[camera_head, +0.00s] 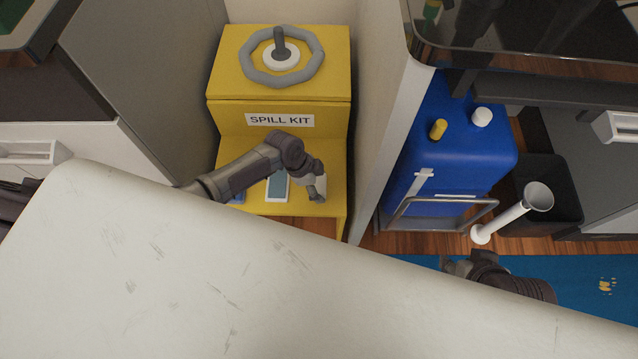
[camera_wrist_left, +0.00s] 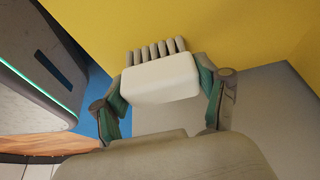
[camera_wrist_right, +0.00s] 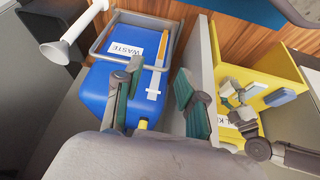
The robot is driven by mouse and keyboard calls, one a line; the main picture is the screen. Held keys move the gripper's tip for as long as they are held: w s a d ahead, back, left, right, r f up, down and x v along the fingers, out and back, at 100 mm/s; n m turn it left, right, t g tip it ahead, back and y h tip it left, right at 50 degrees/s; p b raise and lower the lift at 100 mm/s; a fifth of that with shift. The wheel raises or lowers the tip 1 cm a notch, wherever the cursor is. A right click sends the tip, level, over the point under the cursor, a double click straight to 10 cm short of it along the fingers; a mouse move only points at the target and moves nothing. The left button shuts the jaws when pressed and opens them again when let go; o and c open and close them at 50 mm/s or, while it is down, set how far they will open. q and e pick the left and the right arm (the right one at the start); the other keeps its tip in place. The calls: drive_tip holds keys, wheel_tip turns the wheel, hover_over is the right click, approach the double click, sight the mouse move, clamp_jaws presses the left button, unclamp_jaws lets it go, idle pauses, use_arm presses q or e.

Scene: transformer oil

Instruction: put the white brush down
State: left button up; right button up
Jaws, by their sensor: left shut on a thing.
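The white brush (camera_wrist_left: 160,80), a pale block with a row of grey bristles, is in my left gripper (camera_wrist_left: 158,98). Its fingers are shut on the two sides of the block. In the head view my left gripper (camera_head: 315,190) is over the right part of the yellow spill kit's (camera_head: 335,120) lower shelf; the brush is mostly hidden there. In the left wrist view the bristles appear against yellow; I cannot tell whether they touch. My right gripper (camera_wrist_right: 158,95) is open and empty in front of the blue waste container (camera_wrist_right: 112,85).
A pale blue and white item (camera_head: 277,188) lies on the spill kit shelf beside my left gripper. A grey ring (camera_head: 247,62) is on the kit's top. A white partition (camera_head: 372,150) separates kit and container.

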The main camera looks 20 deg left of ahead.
use_arm(q)
drive_tip(key=o, duration=1.2)
drive_tip(key=shift+f, duration=0.1)
